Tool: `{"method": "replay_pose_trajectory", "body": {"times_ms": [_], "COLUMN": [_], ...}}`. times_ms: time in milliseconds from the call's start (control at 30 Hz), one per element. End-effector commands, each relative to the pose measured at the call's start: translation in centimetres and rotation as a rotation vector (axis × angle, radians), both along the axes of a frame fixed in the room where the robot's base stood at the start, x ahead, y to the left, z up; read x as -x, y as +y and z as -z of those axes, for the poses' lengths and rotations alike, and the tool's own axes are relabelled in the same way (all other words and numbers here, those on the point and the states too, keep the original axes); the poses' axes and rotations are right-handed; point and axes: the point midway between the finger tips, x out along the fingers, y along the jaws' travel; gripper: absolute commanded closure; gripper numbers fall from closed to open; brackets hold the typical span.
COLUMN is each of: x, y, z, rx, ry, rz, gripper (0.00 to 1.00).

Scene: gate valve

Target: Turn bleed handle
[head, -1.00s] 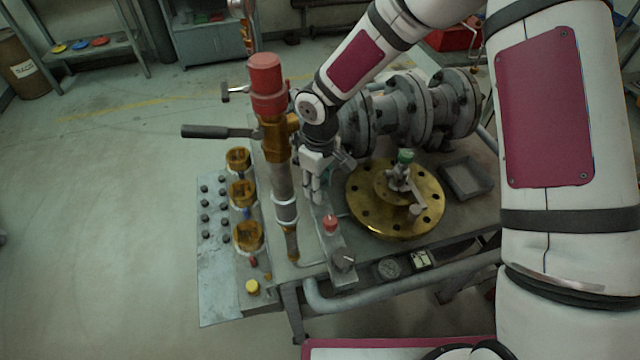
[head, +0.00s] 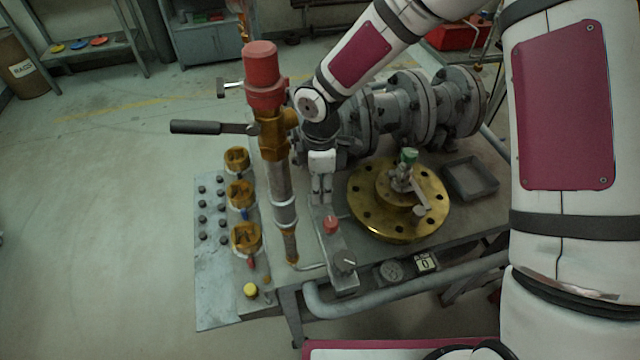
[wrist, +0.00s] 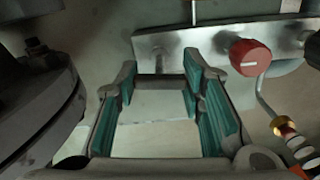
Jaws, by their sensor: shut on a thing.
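My gripper (head: 322,200) points down over the narrow metal panel beside the brass-and-red column. In the wrist view its teal-padded fingers (wrist: 165,85) stand apart, with a pale flat surface (wrist: 155,105) between them. What they grip is not clear. A red knob (head: 331,225) with a white mark sits on the panel just in front of the fingers. In the wrist view the red knob (wrist: 250,57) is right of the fingers, outside them. A black knob (head: 346,262) is nearer the panel's front end. I cannot tell which part is the bleed handle.
The red-capped column (head: 265,85) with its grey lever (head: 205,128) stands close left of my gripper. A brass flange (head: 385,222) with a green-topped valve (head: 407,157) is at right. Grey flanged pipework (head: 430,105) lies behind. A grey tray (head: 470,178) is at far right.

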Motion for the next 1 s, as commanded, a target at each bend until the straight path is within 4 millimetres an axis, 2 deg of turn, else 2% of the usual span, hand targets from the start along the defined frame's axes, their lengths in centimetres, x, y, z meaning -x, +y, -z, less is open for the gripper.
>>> {"method": "replay_pose_trajectory", "body": {"times_ms": [633, 667, 733, 767, 1000], "x": [-0.08, -0.08, -0.08, -0.08, -0.03], "y": [0.04, 0.04, 0.03, 0.03, 0.01], "z": [-0.07, -0.07, -0.07, -0.06, -0.03], "rx": [0.000, 0.000, 0.000, 0.000, 0.000], "ry": [-0.003, -0.002, -0.002, -0.002, -0.001], "rz": [-0.054, -0.054, -0.054, -0.053, -0.053], "gripper": [0.92, 0.62, 0.46, 0.43, 0.43]}}
